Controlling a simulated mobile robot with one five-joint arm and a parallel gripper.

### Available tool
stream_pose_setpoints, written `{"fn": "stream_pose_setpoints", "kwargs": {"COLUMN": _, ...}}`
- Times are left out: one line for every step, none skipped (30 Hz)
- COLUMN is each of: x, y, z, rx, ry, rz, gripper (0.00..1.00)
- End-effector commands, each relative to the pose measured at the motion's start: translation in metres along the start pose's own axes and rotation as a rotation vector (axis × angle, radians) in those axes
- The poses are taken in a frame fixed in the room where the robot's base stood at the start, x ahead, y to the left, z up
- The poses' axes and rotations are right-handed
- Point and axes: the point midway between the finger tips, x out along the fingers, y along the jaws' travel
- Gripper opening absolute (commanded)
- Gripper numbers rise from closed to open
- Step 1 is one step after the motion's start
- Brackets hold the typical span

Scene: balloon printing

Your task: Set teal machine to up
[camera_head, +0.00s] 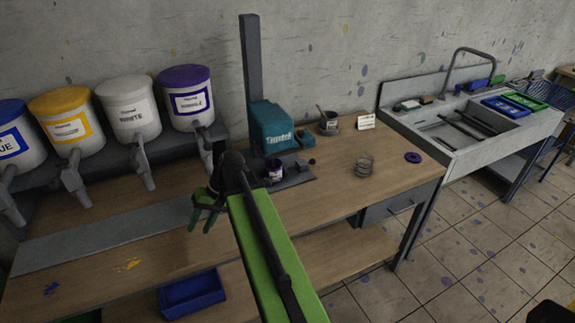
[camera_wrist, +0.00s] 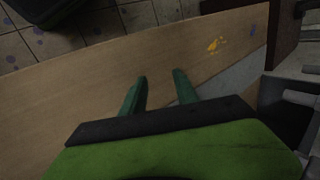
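The teal machine (camera_head: 272,128) stands at the back of the wooden bench in the head view. Its teal head sits low on a tall grey column (camera_head: 251,60), above a dark base plate (camera_head: 292,183). A small dark cup with a label (camera_head: 275,171) stands under or just in front of the head. A small dark knob (camera_head: 311,162) shows at the right of the base. My gripper (camera_head: 205,214) is left of the machine and in front of it, over the bench. In the wrist view my gripper (camera_wrist: 160,77) is open and empty. My arm hides part of the bench.
Several paint buckets with taps, including a purple-lidded one (camera_head: 187,96), stand at the left. A wire coil (camera_head: 364,166), a purple ring (camera_head: 413,157) and a dark pot (camera_head: 328,123) are right of the machine. A sink (camera_head: 450,125) stands farther right. A blue bin (camera_head: 192,294) sits below.

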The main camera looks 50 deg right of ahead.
Motion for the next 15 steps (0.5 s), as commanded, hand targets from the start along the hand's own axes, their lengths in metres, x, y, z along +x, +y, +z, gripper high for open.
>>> {"fn": "stream_pose_setpoints", "kwargs": {"x": -0.008, "y": 0.037, "z": -0.017, "rx": 0.062, "ry": 0.046, "rz": -0.101, "gripper": 0.36}}
{"fn": "stream_pose_setpoints", "kwargs": {"x": -0.020, "y": 0.052, "z": -0.025, "rx": 0.091, "ry": 0.076, "rz": -0.168, "gripper": 0.36}}
{"fn": "stream_pose_setpoints", "kwargs": {"x": -0.039, "y": 0.074, "z": -0.033, "rx": 0.128, "ry": 0.120, "rz": -0.258, "gripper": 0.36}}
{"fn": "stream_pose_setpoints", "kwargs": {"x": -0.055, "y": 0.090, "z": -0.038, "rx": 0.152, "ry": 0.156, "rz": -0.325, "gripper": 0.36}}
{"fn": "stream_pose_setpoints", "kwargs": {"x": -0.072, "y": 0.108, "z": -0.043, "rx": 0.173, "ry": 0.197, "rz": -0.391, "gripper": 0.36}}
{"fn": "stream_pose_setpoints", "kwargs": {"x": -0.096, "y": 0.132, "z": -0.046, "rx": 0.196, "ry": 0.254, "rz": -0.476, "gripper": 0.36}}
{"fn": "stream_pose_setpoints", "kwargs": {"x": -0.116, "y": 0.151, "z": -0.047, "rx": 0.210, "ry": 0.300, "rz": -0.539, "gripper": 0.36}}
{"fn": "stream_pose_setpoints", "kwargs": {"x": -0.136, "y": 0.171, "z": -0.046, "rx": 0.220, "ry": 0.349, "rz": -0.600, "gripper": 0.36}}
{"fn": "stream_pose_setpoints", "kwargs": {"x": -0.163, "y": 0.197, "z": -0.043, "rx": 0.230, "ry": 0.415, "rz": -0.676, "gripper": 0.36}}
{"fn": "stream_pose_setpoints", "kwargs": {"x": -0.183, "y": 0.216, "z": -0.038, "rx": 0.233, "ry": 0.463, "rz": -0.729, "gripper": 0.36}}
{"fn": "stream_pose_setpoints", "kwargs": {"x": -0.203, "y": 0.234, "z": -0.032, "rx": 0.234, "ry": 0.512, "rz": -0.778, "gripper": 0.36}}
{"fn": "stream_pose_setpoints", "kwargs": {"x": -0.228, "y": 0.256, "z": -0.022, "rx": 0.231, "ry": 0.574, "rz": -0.835, "gripper": 0.36}}
{"fn": "stream_pose_setpoints", "kwargs": {"x": -0.245, "y": 0.271, "z": -0.014, "rx": 0.226, "ry": 0.618, "rz": -0.873, "gripper": 0.36}}
{"fn": "stream_pose_setpoints", "kwargs": {"x": -0.261, "y": 0.284, "z": -0.006, "rx": 0.221, "ry": 0.657, "rz": -0.906, "gripper": 0.36}}
{"fn": "stream_pose_setpoints", "kwargs": {"x": -0.279, "y": 0.300, "z": 0.006, "rx": 0.212, "ry": 0.705, "rz": -0.943, "gripper": 0.36}}
